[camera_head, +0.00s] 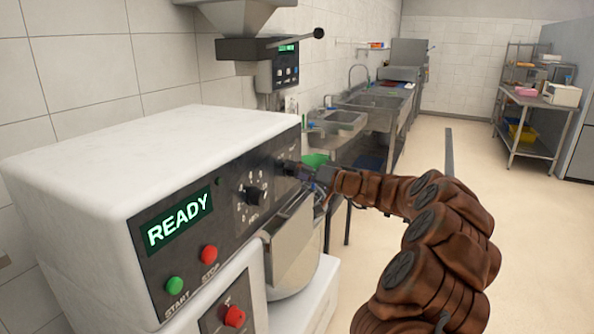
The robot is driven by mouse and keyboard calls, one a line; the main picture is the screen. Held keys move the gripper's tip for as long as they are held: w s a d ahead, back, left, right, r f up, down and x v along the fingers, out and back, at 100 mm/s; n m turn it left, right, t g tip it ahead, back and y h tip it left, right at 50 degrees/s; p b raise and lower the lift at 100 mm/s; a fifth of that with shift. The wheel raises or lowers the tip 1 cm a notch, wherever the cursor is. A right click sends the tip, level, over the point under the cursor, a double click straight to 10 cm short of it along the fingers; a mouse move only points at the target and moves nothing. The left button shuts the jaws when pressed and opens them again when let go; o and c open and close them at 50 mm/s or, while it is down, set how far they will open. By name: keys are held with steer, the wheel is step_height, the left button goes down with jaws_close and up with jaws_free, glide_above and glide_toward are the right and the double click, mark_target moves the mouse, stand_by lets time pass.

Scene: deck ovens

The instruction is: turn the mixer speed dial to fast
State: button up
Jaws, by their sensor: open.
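The white mixer (170,150) stands at the left with a dark control panel on its front. A black dial (256,194) ringed by small marks sits mid-panel; its lettering is too small to read surely, so I cannot tell its setting. My gripper (292,170) is at the panel's right end, open, close to another dark knob-like part that it mostly hides. I cannot tell whether the fingers touch it, or which control is the speed dial.
The panel also has a lit READY display (178,221), a green START button (174,285) and a red STOP button (209,254). A red knob (235,316) is below. A steel bowl (292,245) hangs under the panel. Sinks (375,100) stand behind; floor at right is clear.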

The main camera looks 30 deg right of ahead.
steer(key=c, duration=1.1)
steer(key=shift+c, duration=0.2)
steer(key=shift+m+g+y+p, duration=0.15)
steer(key=shift+m+g+p, duration=0.3)
steer(key=shift+m+p, duration=2)
steer(key=shift+m+g+y+p, duration=0.15)
steer(key=shift+m+g+p, duration=0.45)
steer(key=shift+m, duration=3.45)
